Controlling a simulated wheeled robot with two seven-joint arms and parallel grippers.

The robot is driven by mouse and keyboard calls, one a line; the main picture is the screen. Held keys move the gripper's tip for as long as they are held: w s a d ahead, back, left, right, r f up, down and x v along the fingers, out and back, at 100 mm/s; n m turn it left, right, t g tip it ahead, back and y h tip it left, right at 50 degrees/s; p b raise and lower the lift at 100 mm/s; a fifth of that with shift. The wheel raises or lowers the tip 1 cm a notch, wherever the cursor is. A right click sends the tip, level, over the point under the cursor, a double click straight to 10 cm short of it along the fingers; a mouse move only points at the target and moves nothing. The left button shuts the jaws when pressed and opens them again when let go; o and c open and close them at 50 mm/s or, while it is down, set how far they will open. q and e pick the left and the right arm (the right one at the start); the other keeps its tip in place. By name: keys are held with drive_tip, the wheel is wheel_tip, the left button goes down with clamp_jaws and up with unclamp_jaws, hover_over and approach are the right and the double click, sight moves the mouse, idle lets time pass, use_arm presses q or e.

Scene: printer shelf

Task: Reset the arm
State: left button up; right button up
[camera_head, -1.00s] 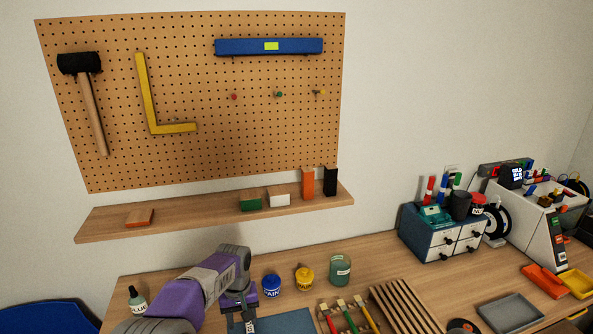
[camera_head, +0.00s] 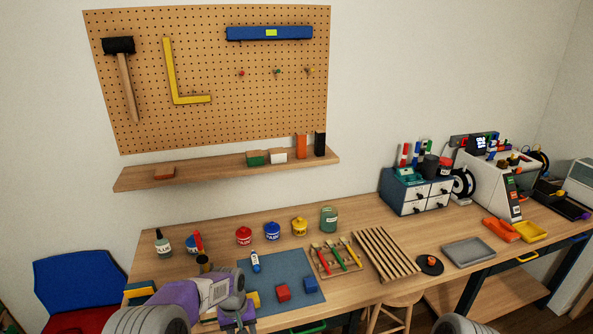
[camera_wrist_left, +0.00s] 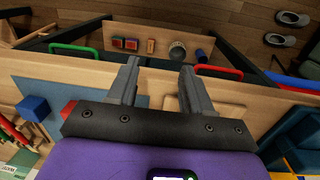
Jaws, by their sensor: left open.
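My left arm (camera_head: 190,302), purple and grey, comes in from the lower left of the head view and lies low over the desk's front edge. Its fingers are hard to make out there. In the left wrist view my left gripper (camera_wrist_left: 160,72) is open, with two grey fingers apart and nothing between them. The fingers point past the front edge of the wooden desk (camera_wrist_left: 225,90). My right gripper is not in view.
A blue mat (camera_head: 275,268) with red and blue blocks lies beside my left arm. Paint pots, a brush tray (camera_head: 335,260) and a slatted rack (camera_head: 385,255) stand behind and to the right. A stool (camera_head: 395,302) is in front. A blue chair (camera_head: 75,280) is at left.

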use_arm(q)
drive_tip(key=s+d+f+h, duration=0.2)
drive_tip(key=s+d+f, duration=0.1)
drive_tip(key=s+f, duration=1.15)
drive_tip(key=s+d+f+h, duration=0.1)
drive_tip(key=s+d+f, duration=0.1)
drive_tip(key=s, duration=1)
drive_tip(key=shift+d+f+t, duration=0.15)
drive_tip(key=shift+f+t, duration=0.25)
drive_tip(key=shift+f, duration=0.25)
